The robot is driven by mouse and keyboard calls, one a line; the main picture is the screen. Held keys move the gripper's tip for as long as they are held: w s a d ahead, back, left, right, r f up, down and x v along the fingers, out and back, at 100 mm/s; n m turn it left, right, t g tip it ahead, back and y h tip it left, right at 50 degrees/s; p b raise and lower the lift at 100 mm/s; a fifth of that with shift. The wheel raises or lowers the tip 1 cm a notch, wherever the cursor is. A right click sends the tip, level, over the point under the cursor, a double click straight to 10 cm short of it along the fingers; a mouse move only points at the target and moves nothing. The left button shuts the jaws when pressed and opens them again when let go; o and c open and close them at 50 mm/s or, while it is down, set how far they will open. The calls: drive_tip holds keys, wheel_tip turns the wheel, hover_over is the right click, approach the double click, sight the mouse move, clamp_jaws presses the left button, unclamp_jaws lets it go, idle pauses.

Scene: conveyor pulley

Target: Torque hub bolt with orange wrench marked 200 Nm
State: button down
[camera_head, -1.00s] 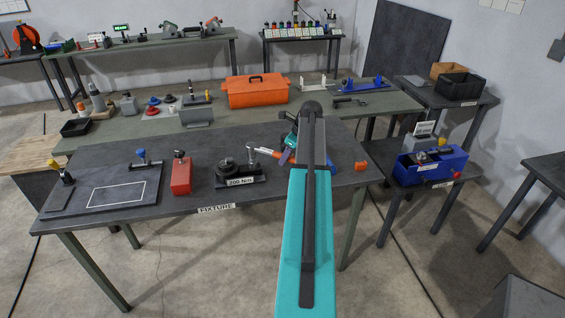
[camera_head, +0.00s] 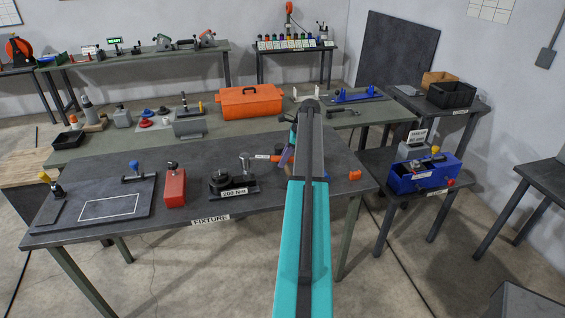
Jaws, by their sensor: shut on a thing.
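The hub fixture (camera_head: 220,183), a dark round hub on a black base, stands on the dark front table. A plate reading "200 Nm" (camera_head: 234,192) is on its front. A wrench (camera_head: 262,156) with a silver head and an orange section with a pale label lies just right of the hub. Its head is close to the hub's right side; I cannot tell whether it touches a bolt. My gripper (camera_head: 287,156) is at the wrench's right part, shut on it, largely hidden by my teal arm. An orange piece (camera_head: 355,175) shows right of my arm; I cannot tell whether it is the wrench's end.
On the front table (camera_head: 290,205) are a red block (camera_head: 174,187) and a board with a white outline (camera_head: 110,207), both left of the hub. An orange toolbox (camera_head: 250,102) stands on the table behind. A blue bin (camera_head: 425,172) is on a side table at right.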

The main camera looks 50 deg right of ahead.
drive_tip(key=w+d+n+p, duration=0.2)
drive_tip(key=w+d+n+g+y+p, duration=0.1)
drive_tip(key=shift+d+f+n, duration=0.25)
drive_tip(key=shift+f+n, duration=0.05)
drive_tip(key=shift+f, duration=0.1)
idle(0.5)
drive_tip(key=shift+f, duration=0.15)
idle(0.5)
drive_tip(key=shift+r, duration=0.3)
idle(0.7)
drive_tip(key=shift+f, duration=0.35)
idle(0.3)
drive_tip(key=shift+r, duration=0.5)
idle(2.8)
